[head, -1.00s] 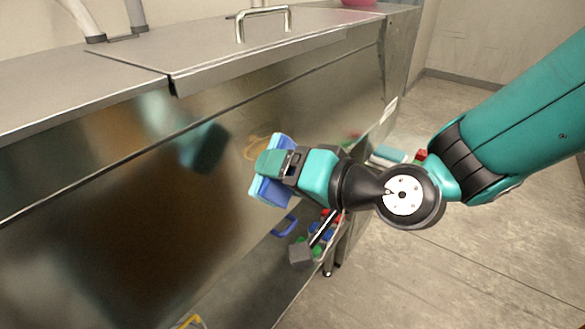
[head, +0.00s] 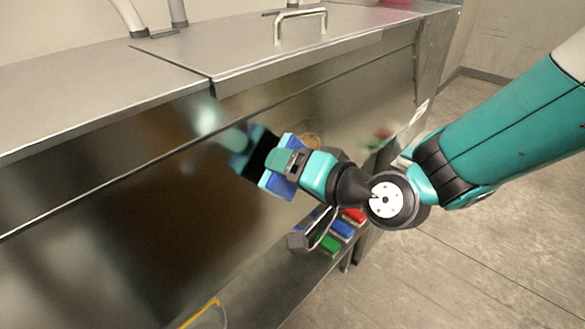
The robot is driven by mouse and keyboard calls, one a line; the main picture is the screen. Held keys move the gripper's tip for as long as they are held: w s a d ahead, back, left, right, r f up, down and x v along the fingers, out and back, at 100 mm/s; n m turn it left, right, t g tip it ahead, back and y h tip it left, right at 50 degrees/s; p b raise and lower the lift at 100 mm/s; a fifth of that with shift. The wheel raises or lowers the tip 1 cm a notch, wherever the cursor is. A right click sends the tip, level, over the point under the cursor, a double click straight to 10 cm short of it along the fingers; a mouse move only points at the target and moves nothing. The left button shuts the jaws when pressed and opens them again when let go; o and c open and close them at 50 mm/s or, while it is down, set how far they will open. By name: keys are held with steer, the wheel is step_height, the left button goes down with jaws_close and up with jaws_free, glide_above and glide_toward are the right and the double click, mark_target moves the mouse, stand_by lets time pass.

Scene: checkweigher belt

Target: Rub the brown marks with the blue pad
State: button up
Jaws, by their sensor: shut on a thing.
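My gripper (head: 283,164) is shut on the blue pad (head: 275,183). It holds the pad upright, facing the shiny steel front panel (head: 150,200). The pad's dark reflection shows in the panel just to its left, so the two look close; whether they touch I cannot tell. A brown curved mark (head: 313,139) shows on the panel just right of and behind the gripper. The gripper and arm hide part of it. I make out no other separate mark; the panel's left part has only a broad brown reflection.
Below the panel a steel ledge (head: 265,285) holds red, blue and green blocks (head: 341,229) and a grey block-like item (head: 298,241). A yellow-edged thing (head: 205,312) lies at the bottom. A lid with a handle (head: 300,15) is above. The floor at right is clear.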

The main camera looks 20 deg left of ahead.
mark_target(321, 134)
steer(key=shift+x, duration=0.95)
steer(key=shift+w+d+f+b, duration=0.1)
steer(key=shift+w+d+b, duration=0.15)
steer(key=shift+w, duration=0.25)
steer(key=shift+w+d+b, duration=0.2)
steer(key=shift+w+b, duration=0.05)
steer(key=shift+w, duration=0.2)
steer(key=shift+w+d+b, duration=0.3)
steer(key=shift+w+d, duration=0.05)
steer(key=shift+w, duration=0.35)
steer(key=shift+w+d+b, duration=0.2)
steer(key=shift+w+b, duration=0.1)
steer(key=shift+w, duration=0.3)
steer(key=shift+w+d+b, duration=0.15)
steer(key=shift+w+b, duration=0.15)
steer(key=shift+w, duration=0.25)
steer(key=shift+w+d+b, duration=0.4)
steer(key=shift+w+d, duration=0.1)
steer(key=shift+w, duration=0.7)
steer(key=shift+w+d+b, duration=0.4)
steer(key=shift+w+d, duration=0.1)
steer(key=shift+w, duration=0.7)
steer(key=shift+w+d+b, duration=0.4)
steer(key=shift+w+d, duration=0.1)
steer(key=shift+w, duration=0.7)
steer(key=shift+s, duration=0.1)
